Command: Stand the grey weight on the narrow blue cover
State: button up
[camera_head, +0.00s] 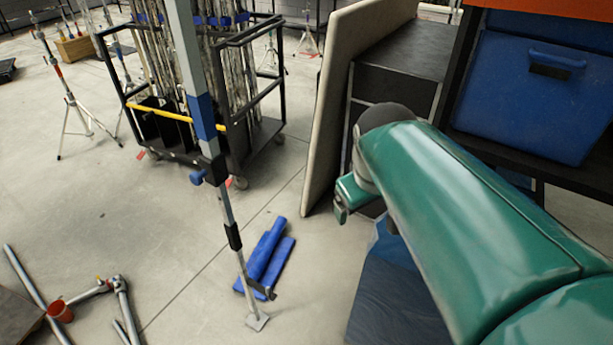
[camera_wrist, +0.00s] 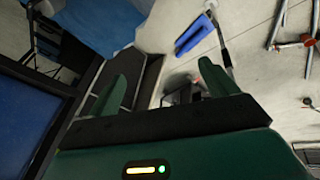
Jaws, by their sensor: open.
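Two long blue covers lie side by side on the floor in the head view, a longer one (camera_head: 267,249) and a shorter one (camera_head: 279,262). They show as one blue shape (camera_wrist: 194,34) beyond my fingers in the wrist view. I cannot tell which is the narrow one. I cannot make out the grey weight for certain. A small dark object (camera_wrist: 183,88) shows between my fingers in the wrist view, too unclear to name. My gripper (camera_wrist: 166,58) is open, its two green fingers wide apart. In the head view my green arm hides most of it.
A light pole (camera_head: 224,190) stands beside the covers. A wheeled cart (camera_head: 240,160) full of rods is behind. A leaning board (camera_head: 335,100), dark cabinet and blue bin (camera_head: 535,105) are at the right. A wide blue sheet (camera_head: 385,310) lies below my arm. Loose pipes (camera_head: 25,280) lie left.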

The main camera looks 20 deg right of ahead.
jog(key=s+a+m+t+y, duration=0.1)
jog(key=s+a+m, duration=0.1)
jog(key=s+a, duration=0.3)
jog(key=shift+s+a+f+t+y, duration=0.3)
jog(key=shift+s+a+t+y, duration=0.1)
jog(key=shift+a, duration=0.85)
